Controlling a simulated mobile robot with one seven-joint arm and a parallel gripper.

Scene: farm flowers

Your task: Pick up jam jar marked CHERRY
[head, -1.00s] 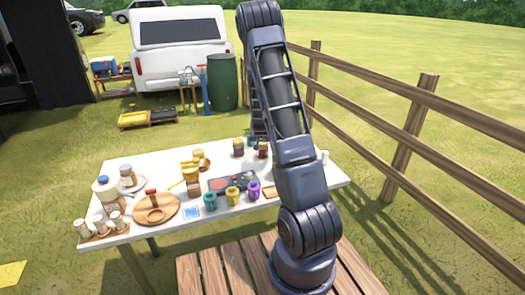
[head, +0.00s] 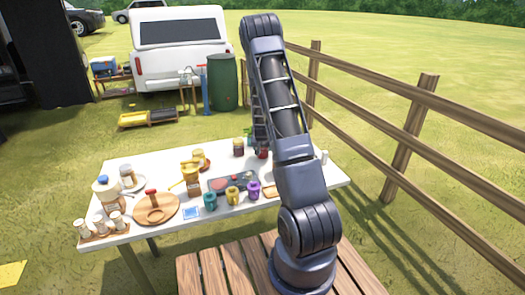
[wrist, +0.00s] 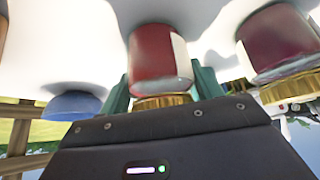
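A dark red jam jar (wrist: 158,52) with a gold lid fills the middle of the wrist view, where the scene appears upside down. Its pale label is turned to the right edge and I cannot read it, so I cannot confirm CHERRY. My gripper (wrist: 163,88) has one green finger on each side of this jar, around its lid end, and looks open with small gaps. A darker purple jar (wrist: 278,40) with a gold lid stands to the right. In the head view a red jar (head: 262,154) shows partly behind my arm; the gripper itself is mostly hidden there.
A rounded blue object (wrist: 75,105) is left of the gripper. A wooden fence (head: 400,150) runs at right.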

